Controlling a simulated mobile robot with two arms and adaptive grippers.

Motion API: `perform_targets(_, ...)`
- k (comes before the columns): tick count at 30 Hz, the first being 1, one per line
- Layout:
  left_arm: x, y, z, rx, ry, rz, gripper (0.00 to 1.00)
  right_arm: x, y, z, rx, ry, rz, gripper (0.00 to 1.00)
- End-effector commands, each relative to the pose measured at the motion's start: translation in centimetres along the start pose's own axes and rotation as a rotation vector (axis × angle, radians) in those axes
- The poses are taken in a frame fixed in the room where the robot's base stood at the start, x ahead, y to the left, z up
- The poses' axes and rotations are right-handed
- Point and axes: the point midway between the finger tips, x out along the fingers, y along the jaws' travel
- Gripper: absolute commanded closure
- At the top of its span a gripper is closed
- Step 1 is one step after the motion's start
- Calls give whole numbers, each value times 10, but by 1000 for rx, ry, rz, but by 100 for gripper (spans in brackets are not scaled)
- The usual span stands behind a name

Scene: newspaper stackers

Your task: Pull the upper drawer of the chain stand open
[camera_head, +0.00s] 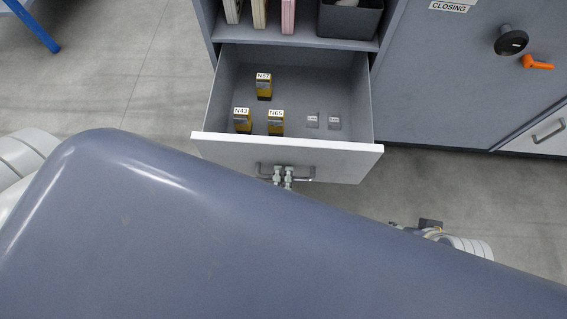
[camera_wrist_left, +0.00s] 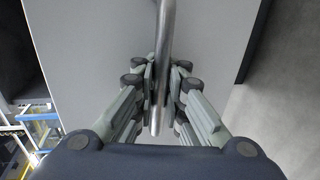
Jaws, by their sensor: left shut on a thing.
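The upper drawer (camera_head: 348,160) of the chain stand stands pulled out, with its inside in view from above. Its bar handle (camera_head: 306,172) is on the front face. My left gripper (camera_head: 283,173) is at the handle, its fingers closed around the bar. In the left wrist view, the fingers (camera_wrist_left: 160,85) sit on both sides of the metal handle (camera_wrist_left: 166,35), in front of the pale drawer front (camera_wrist_left: 100,45). My right gripper cannot be made out; only part of my right arm shows at the lower right.
The drawer holds yellow-black boxes labelled N57 (camera_head: 264,86), N43 (camera_head: 242,120) and N65 (camera_head: 275,122), and two small grey pieces (camera_head: 323,121). A shelf above holds binders (camera_head: 260,12) and a dark bin (camera_head: 349,18). A grey cabinet (camera_head: 440,80) stands right.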

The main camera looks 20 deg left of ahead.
Motion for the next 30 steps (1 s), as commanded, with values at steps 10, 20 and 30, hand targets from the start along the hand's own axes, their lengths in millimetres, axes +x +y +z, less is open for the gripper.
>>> perform_targets(10,-3,2,0,0,1,6,100,0,0,0,0,0,0,60)
perform_targets(20,-3,1,0,0,1,4,81,0,0,0,0,0,0,60)
perform_targets(30,-14,-1,0,0,0,0,81,0,0,-1,1,4,0,60)
